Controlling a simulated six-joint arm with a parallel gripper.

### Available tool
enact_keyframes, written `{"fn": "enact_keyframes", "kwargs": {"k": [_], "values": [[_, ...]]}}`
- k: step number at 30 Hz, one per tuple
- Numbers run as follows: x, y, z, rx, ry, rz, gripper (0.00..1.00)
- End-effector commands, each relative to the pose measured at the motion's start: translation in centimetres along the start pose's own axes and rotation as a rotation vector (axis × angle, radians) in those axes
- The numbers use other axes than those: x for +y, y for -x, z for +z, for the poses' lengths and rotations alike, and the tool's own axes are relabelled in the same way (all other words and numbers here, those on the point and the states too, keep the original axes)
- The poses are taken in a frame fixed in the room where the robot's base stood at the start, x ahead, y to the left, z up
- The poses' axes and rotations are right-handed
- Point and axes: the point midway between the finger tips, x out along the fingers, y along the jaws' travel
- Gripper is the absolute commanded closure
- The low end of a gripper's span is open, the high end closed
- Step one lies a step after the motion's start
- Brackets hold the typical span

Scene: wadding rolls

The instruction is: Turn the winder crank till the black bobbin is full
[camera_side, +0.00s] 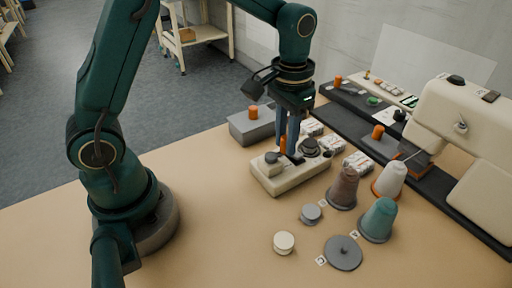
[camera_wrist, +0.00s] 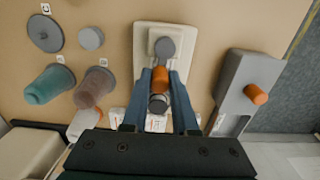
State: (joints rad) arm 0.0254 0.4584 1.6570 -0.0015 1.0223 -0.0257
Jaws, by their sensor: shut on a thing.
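The winder is a cream block (camera_side: 290,180) on the table; its body also shows in the wrist view (camera_wrist: 146,42). My gripper (camera_side: 289,148) points down over it, its blue fingers shut on the upright orange crank knob (camera_side: 283,146). In the wrist view my gripper (camera_wrist: 159,77) has one finger on each side of the orange knob (camera_wrist: 160,75). A dark round piece (camera_side: 310,147), perhaps the black bobbin, sits at the winder's right end, partly behind a finger in the wrist view (camera_wrist: 158,104). I cannot tell how full it is.
Brown (camera_side: 344,188), teal (camera_side: 378,220) and white (camera_side: 390,180) cones stand right of the winder. A grey disc (camera_side: 343,252), grey spool (camera_side: 311,214) and cream spool (camera_side: 284,243) lie in front. A grey box (camera_side: 253,125) stands behind. A sewing machine (camera_side: 470,115) stands right.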

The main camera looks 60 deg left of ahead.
Motion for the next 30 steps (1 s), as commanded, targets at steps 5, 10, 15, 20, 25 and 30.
{"fn": "enact_keyframes", "kwargs": {"k": [5,10,15,20,25,30], "values": [[1.1,-0.1,0.5,-0.014,-0.003,-0.002,1.00],[1.0,-0.2,0.5,-0.013,-0.001,-0.003,1.00],[1.4,-0.1,0.9,-0.013,-0.003,-0.003,1.00],[2.2,-0.1,1.8,-0.013,-0.004,-0.005,1.00],[2.3,-0.1,1.9,-0.013,-0.002,-0.005,1.00],[2.4,-0.1,2.0,-0.012,-0.002,-0.006,1.00]]}}
